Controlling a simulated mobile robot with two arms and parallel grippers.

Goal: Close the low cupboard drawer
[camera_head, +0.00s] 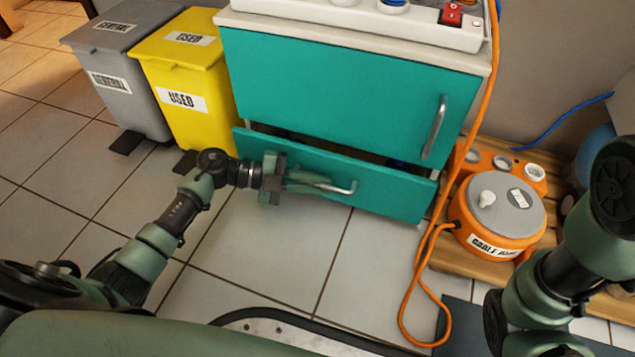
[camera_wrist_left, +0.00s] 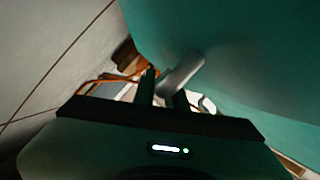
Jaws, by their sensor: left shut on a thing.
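The low drawer (camera_head: 395,194) of the teal cupboard (camera_head: 340,85) stands partly open, with a dark gap along its top edge. Its silver bar handle (camera_head: 345,190) runs along the drawer front. My left gripper (camera_head: 318,183) reaches in from the left and is shut on this handle. In the left wrist view the handle (camera_wrist_left: 184,72) lies at the fingers of the left gripper (camera_wrist_left: 163,88), beside the teal front. My right arm shows at the right edge, but its gripper is not in view.
A yellow bin (camera_head: 185,75) and a grey bin (camera_head: 120,65) stand left of the cupboard. An orange cable reel (camera_head: 498,215) stands on wooden slats at the right, its orange cable (camera_head: 405,290) looping on the floor.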

